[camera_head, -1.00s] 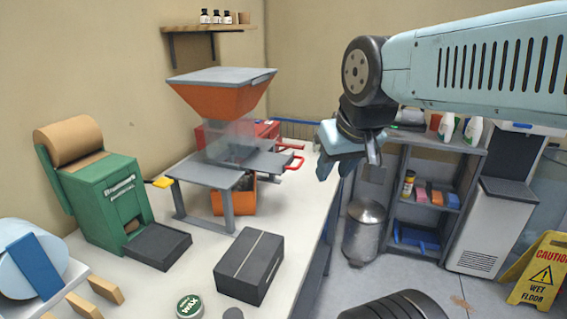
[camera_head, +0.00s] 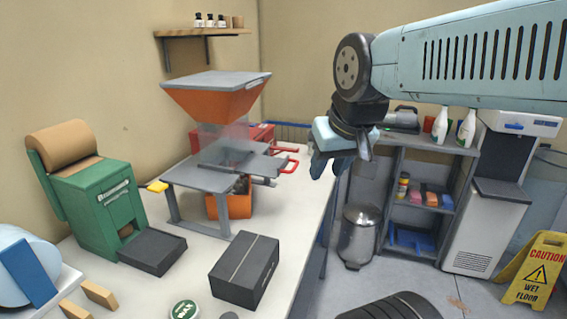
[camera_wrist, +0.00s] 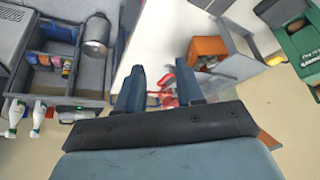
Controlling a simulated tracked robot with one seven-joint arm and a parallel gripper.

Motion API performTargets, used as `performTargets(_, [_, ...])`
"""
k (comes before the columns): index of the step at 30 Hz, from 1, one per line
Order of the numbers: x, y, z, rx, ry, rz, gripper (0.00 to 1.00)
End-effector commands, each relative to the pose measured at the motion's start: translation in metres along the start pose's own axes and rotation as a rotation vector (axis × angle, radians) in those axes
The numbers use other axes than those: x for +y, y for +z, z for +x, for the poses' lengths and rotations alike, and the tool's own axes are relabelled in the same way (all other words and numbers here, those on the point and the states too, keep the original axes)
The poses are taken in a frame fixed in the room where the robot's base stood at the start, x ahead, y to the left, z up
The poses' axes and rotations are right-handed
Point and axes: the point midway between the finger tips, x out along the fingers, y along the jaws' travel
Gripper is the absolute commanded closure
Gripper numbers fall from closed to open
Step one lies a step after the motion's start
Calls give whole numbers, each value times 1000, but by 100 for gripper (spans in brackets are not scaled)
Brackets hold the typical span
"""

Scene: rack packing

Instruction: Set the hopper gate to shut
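The hopper (camera_head: 215,98) is an orange funnel with a grey lid and a clear section below, on a grey stand (camera_head: 187,176) on the white bench. A grey gate plate (camera_head: 254,163) juts out to the right under the clear section, with a red handle (camera_head: 290,165) at its outer end. In the wrist view, red handle parts (camera_wrist: 182,84) show beyond my fingers, partly hidden by one of them. My gripper (camera_head: 338,165) is in the air right of the handle, apart from it. In the wrist view my gripper (camera_wrist: 160,84) has its fingers spread, nothing between them.
An orange bin (camera_head: 232,202) sits under the stand. A red box (camera_head: 262,133) is behind the hopper. A dark box (camera_head: 245,270), a green machine (camera_head: 95,205) and a wax tin (camera_head: 184,310) are on the bench. A metal trash can (camera_head: 358,238) and shelf stand to the right.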

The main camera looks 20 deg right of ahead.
Motion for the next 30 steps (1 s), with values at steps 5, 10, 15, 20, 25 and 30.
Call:
performTargets(5, [4,-36,0,-68,-19,101,63])
performTargets(10, [11,-79,5,-144,-32,224,63])
performTargets(15, [19,-120,16,-221,-36,347,63])
performTargets(20, [28,-157,32,-291,-30,459,63])
performTargets(25, [38,-190,50,-356,-17,560,63])
performTargets(30, [44,-209,62,-393,-6,622,63])
